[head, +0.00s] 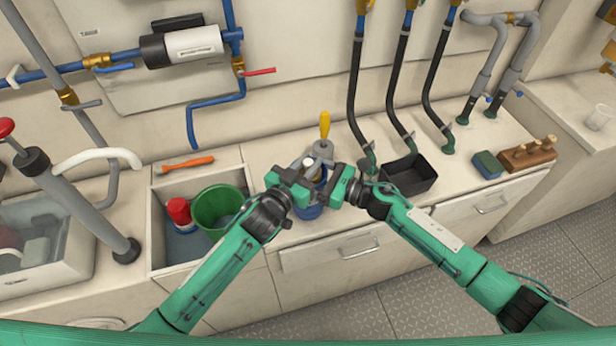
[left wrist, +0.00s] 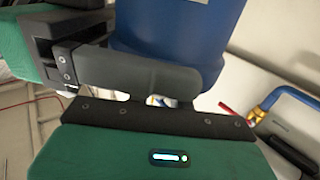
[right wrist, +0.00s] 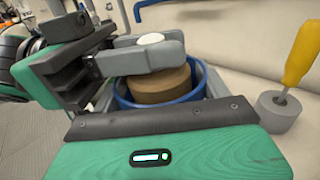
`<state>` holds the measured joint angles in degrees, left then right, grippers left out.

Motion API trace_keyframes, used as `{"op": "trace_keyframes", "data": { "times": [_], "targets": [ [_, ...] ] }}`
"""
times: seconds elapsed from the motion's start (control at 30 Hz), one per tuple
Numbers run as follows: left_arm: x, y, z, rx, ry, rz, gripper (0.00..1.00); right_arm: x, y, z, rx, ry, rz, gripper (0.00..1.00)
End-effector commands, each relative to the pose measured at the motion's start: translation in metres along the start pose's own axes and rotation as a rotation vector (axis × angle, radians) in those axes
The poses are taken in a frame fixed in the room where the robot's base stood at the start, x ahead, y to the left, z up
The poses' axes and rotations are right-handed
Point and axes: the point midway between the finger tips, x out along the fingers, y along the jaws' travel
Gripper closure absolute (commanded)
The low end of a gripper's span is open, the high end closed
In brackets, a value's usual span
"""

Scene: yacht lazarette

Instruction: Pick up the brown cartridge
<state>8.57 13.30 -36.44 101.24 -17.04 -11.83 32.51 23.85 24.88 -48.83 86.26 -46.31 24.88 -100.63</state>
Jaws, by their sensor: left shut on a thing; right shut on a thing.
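The brown cartridge (right wrist: 158,86) sits inside a blue-rimmed housing (right wrist: 202,78) in the right wrist view. A white round top (right wrist: 150,38) shows on it between grey fingers. My right gripper (head: 320,172) is shut on the cartridge's top from above. My left gripper (head: 305,190) is shut on the blue housing, which fills the top of the left wrist view (left wrist: 180,35). In the head view the housing (head: 308,212) shows below the jaws on the counter. The grippers hide most of both things. How far the cartridge is raised I cannot tell.
A yellow-handled tool (head: 324,125) stands in a grey holder just behind. An open sink (head: 155,235) with a green bucket (head: 217,208) and red can lies left.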

Motion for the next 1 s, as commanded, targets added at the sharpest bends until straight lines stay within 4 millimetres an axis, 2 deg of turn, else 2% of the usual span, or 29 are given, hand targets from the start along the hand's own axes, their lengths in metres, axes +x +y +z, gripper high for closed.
{"op": "trace_keyframes", "data": {
  "times": [0.17, 0.27, 0.37, 0.7, 0.9, 1.0],
  "targets": [
    [0.001, 0.000, -0.016, 0.003, 0.006, 0.001, 1.00, 0.000, 0.000, 0.000, 0.000, 0.001, -0.001, 0.55],
    [0.000, 0.000, -0.036, 0.004, 0.006, 0.001, 1.00, 0.000, 0.000, 0.000, 0.000, 0.001, -0.001, 0.55],
    [0.000, 0.000, -0.065, 0.004, 0.008, 0.002, 1.00, 0.000, 0.000, 0.000, 0.000, 0.001, -0.001, 0.55],
    [0.000, 0.001, -0.182, 0.003, 0.010, 0.002, 1.00, 0.000, 0.000, 0.000, 0.000, 0.001, -0.001, 0.55],
    [0.000, 0.001, -0.236, 0.002, 0.007, 0.003, 1.00, 0.000, 0.000, 0.000, 0.000, 0.001, -0.001, 0.55],
    [0.000, 0.001, -0.255, 0.001, 0.005, 0.002, 1.00, 0.000, 0.000, 0.000, 0.000, 0.001, -0.001, 0.55]
  ]
}}
